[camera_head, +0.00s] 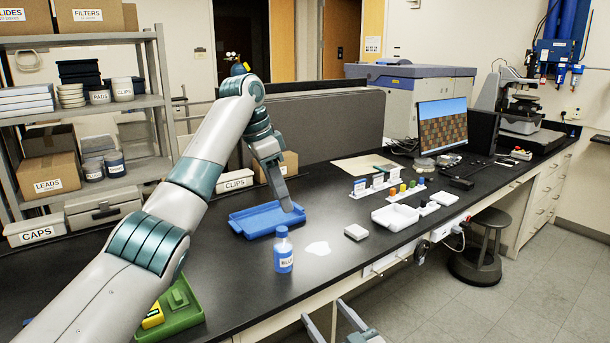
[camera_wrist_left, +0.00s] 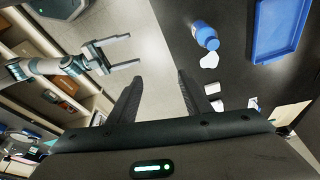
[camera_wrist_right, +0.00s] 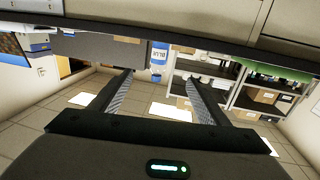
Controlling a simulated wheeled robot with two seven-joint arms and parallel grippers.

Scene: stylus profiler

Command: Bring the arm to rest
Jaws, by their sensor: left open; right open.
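My left arm (camera_head: 180,200) rises from the lower left, bends at a raised elbow and reaches down. Its gripper (camera_head: 290,203) overlaps the blue tray (camera_head: 250,234) in the head view. In the left wrist view, my left gripper (camera_wrist_left: 157,88) has its fingers spread with nothing between them. My right gripper (camera_head: 332,318) is at the bottom of the head view, in front of the counter, fingers apart. It shows in the left wrist view (camera_wrist_left: 128,52) and is open and empty in the right wrist view (camera_wrist_right: 160,90).
A blue-labelled bottle (camera_head: 283,252) stands beside a white puddle (camera_head: 317,248) on the black counter. A white box (camera_head: 356,232) and white tray (camera_head: 396,217) are to the right. A green tray (camera_head: 178,310) is near the left arm. A stool (camera_head: 480,250) stands by the counter.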

